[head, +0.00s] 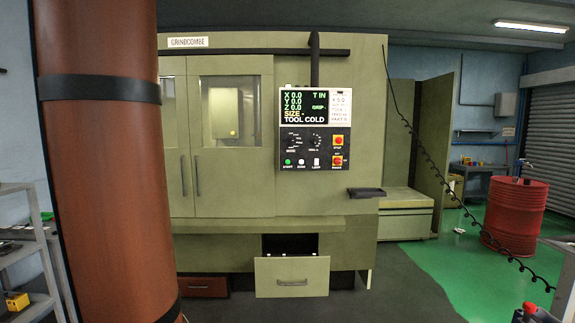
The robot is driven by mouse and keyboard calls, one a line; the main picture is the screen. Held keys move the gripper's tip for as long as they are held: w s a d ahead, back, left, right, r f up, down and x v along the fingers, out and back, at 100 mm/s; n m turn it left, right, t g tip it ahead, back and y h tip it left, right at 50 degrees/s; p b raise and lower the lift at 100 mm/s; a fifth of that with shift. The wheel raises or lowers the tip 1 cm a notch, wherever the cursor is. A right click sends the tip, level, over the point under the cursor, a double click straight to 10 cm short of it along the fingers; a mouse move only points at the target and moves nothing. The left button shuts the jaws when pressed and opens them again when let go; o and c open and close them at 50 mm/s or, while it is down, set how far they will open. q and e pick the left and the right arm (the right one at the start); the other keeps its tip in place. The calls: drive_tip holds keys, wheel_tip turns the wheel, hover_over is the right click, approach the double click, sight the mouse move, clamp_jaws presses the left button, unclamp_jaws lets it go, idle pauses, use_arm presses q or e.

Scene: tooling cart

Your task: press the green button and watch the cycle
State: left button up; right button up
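The green button (288,162) sits at the lower left of the black control panel (290,142) on the front of the olive machine (230,185). White buttons are to its right. The screen (304,106) above shows X, Y and Z at 0.0, "SIZE -" and "TOOL COLD". The machine's two windowed doors (233,145) look closed. Neither of my grippers is in view.
A large reddish-brown column (105,170) with black bands blocks much of the left side. A drawer (292,277) stands open low on the machine. A small dark shelf (366,192) juts out at right. A red drum (514,215) stands on green floor. Grey floor (400,285) ahead is clear.

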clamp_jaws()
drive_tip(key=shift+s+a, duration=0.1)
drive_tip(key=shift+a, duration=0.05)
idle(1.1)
